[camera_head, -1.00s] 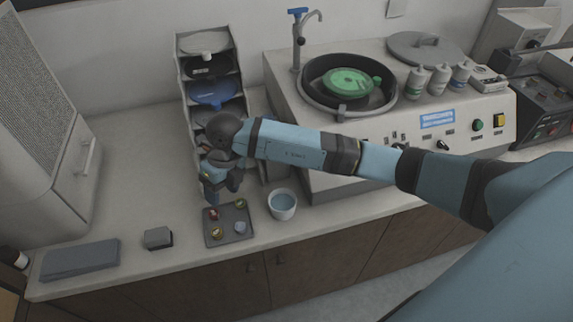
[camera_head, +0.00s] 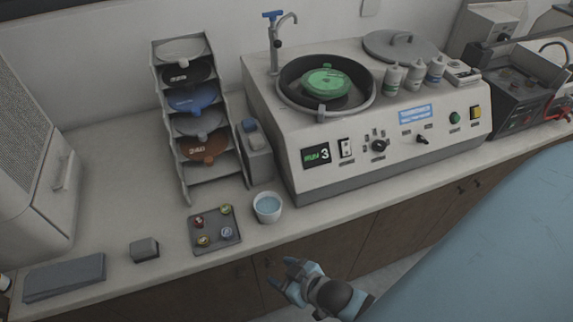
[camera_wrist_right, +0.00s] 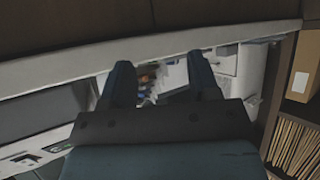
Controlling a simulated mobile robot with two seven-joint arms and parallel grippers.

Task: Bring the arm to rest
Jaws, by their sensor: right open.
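My right gripper (camera_head: 292,280) is low in front of the counter (camera_head: 110,155), off its front edge, in the head view. Its jaws are open and empty. In the right wrist view the two fingers (camera_wrist_right: 163,85) stand apart with nothing between them; shelves and counter-like surfaces show beyond, tilted and dark. My right arm runs off the lower right of the head view. My left gripper does not show in any view.
On the counter stand a tray with several small colored pieces (camera_head: 233,240), a bowl of water (camera_head: 267,207), a disc rack (camera_head: 183,190), a grey block (camera_head: 144,249) and a flat grey slab (camera_head: 64,278). The machine (camera_head: 330,185) with a green disc (camera_head: 326,82) fills the back right.

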